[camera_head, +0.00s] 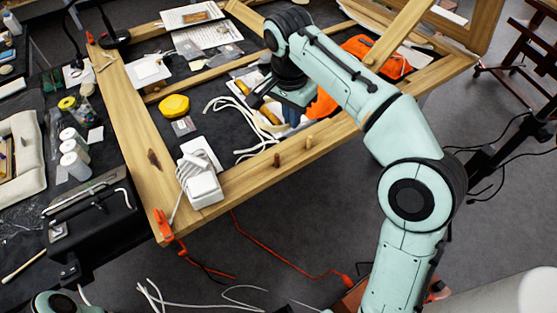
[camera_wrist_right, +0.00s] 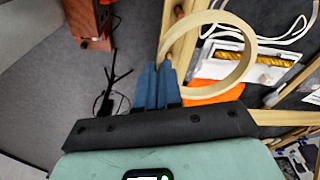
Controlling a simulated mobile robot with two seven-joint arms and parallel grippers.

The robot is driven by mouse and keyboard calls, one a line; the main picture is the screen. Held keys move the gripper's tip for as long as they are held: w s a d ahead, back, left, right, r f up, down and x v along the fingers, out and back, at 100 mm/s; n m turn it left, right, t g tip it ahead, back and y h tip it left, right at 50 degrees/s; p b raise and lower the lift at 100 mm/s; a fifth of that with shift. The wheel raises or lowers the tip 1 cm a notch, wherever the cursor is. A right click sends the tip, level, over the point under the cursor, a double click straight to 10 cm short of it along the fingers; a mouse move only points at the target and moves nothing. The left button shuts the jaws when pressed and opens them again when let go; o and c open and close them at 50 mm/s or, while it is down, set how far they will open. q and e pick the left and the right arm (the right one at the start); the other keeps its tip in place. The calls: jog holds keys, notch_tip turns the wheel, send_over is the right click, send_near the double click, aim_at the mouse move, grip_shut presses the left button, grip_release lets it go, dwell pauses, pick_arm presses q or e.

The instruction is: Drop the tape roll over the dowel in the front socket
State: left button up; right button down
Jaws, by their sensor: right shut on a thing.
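The tape roll (camera_wrist_right: 246,72) is a thin tan ring in the right wrist view. My right gripper (camera_wrist_right: 157,85), with blue fingers, is shut on its left edge. In the head view the right gripper (camera_head: 291,93) hangs over the inside of the wooden frame, and the roll cannot be made out there. Two short upright dowels stand on the frame's near rail: a dark brown one (camera_head: 276,159) and a lighter one (camera_head: 309,142) to its right. The roll is apart from both in the head view. Their sockets are hidden. My left gripper is out of view.
The wooden frame (camera_head: 135,115) lies flat on the dark table. A white adapter with a cord (camera_head: 204,187) sits on its near left corner.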

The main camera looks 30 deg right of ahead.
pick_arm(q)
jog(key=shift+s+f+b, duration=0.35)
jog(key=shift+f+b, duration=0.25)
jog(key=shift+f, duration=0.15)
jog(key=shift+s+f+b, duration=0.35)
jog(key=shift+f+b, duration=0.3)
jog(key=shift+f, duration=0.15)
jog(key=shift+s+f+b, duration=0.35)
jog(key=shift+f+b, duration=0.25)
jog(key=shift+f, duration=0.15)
pick_arm(e)
jog(key=shift+s+f, duration=0.15)
jog(key=shift+f, duration=9)
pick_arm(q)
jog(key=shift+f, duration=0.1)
pick_arm(e)
jog(key=shift+f, duration=0.15)
pick_arm(q)
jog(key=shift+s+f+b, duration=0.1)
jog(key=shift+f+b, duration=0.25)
jog(key=shift+b, duration=0.1)
pick_arm(e)
jog(key=shift+f, duration=0.5)
jog(key=c, duration=1.3)
grip_release()
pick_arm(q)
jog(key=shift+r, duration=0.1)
pick_arm(e)
jog(key=shift+r, duration=0.1)
